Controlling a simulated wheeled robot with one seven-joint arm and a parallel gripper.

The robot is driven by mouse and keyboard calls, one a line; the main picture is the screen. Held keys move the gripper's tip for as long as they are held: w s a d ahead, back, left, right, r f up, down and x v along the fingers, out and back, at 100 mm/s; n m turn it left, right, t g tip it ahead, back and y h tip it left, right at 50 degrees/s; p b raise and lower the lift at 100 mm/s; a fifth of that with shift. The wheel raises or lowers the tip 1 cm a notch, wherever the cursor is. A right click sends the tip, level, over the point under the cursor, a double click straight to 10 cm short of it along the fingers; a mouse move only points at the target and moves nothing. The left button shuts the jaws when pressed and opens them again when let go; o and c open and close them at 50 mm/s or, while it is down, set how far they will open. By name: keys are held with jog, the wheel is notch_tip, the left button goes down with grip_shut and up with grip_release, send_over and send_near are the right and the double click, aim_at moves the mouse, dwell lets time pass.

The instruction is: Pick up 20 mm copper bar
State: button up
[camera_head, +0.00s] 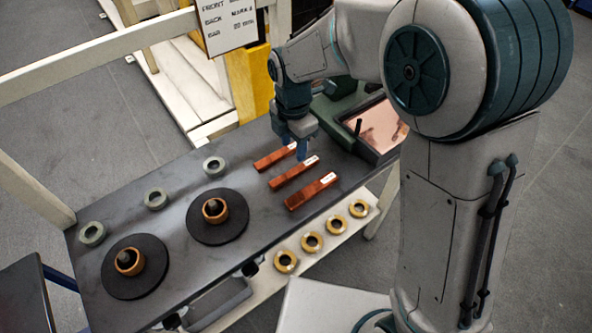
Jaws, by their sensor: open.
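Three copper bars lie side by side on the dark tabletop, each with a small white label at its right end. They are the far bar (270,159), the middle bar (291,174) and the near bar (309,193). The near bar looks the thickest. The label text is too small to read, so I cannot tell which is the 20 mm one. My gripper (303,154) is open and points down at the right ends of the far and middle bars. Its fingers overlap that area in the picture; I see nothing held, and contact cannot be told.
Two black discs with copper rings (217,229) (134,279) and several grey rings (214,166) stand to the left. Several brass rings (312,242) line the front ledge. A green-framed tray with a copper sheet (376,127) is at right. A white sign (230,22) stands behind.

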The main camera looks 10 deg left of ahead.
aim_at(295, 170)
jog(key=f, duration=0.4)
jog(key=f+p, duration=0.1)
jog(key=f, duration=0.3)
jog(key=shift+d+f, duration=0.2)
jog(key=shift+f, duration=0.2)
jog(key=shift+c, duration=0.3)
grip_shut()
